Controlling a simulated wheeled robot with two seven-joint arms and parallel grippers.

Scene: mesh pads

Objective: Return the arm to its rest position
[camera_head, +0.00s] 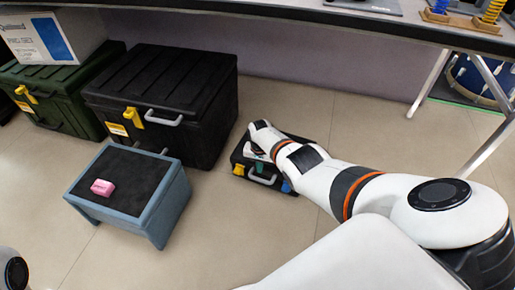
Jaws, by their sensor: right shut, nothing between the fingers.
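My right arm reaches in from the right edge to a small black case (286,187) on the floor. The right gripper (257,163) is at the arm's far end, over the case. It is shut with nothing held. Its fingertips are small here, and I cannot tell whether they touch the case. The arm covers part of the case; its front handle, yellow latch and blue latch show. A bit of my left arm shows at the lower left corner; its gripper is out of view.
A grey-blue stool (157,228) with a pink block (102,187) on its black top stands at left. Behind it are a large black chest (205,100) and a green chest (62,90) with a cardboard box (50,42) on it. A table (420,38) overhangs the back. Floor is clear at centre front.

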